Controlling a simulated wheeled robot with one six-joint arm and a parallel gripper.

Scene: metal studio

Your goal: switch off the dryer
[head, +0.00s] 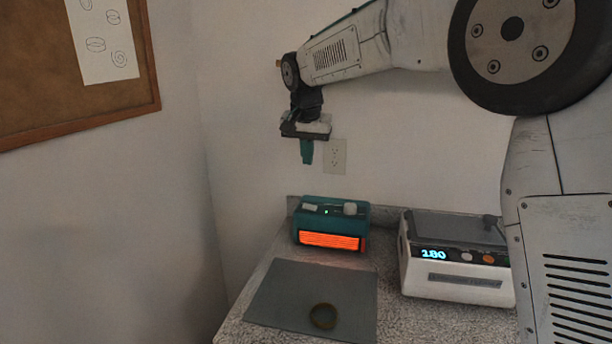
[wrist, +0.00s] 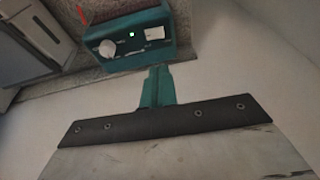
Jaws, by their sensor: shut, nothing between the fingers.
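The dryer (head: 345,222) is a small teal box at the back of the counter, with its front grille glowing orange. It also shows in the wrist view (wrist: 118,62), where its top has a round white knob (wrist: 106,49), a lit green light (wrist: 132,34) and a pale rectangular switch (wrist: 155,32). In the head view the switch (head: 309,207) is on the left of the top and the knob (head: 350,208) on the right. My gripper (head: 307,160) is shut and empty, pointing down above the dryer, apart from it. Its teal fingers (wrist: 158,75) show in the wrist view.
A white device (head: 455,275) with a display reading 180 stands right of the dryer. A grey mat (head: 290,290) with a dark ring (head: 323,316) lies in front. A wall outlet (head: 335,156) is behind my gripper. The wall rises close behind the dryer.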

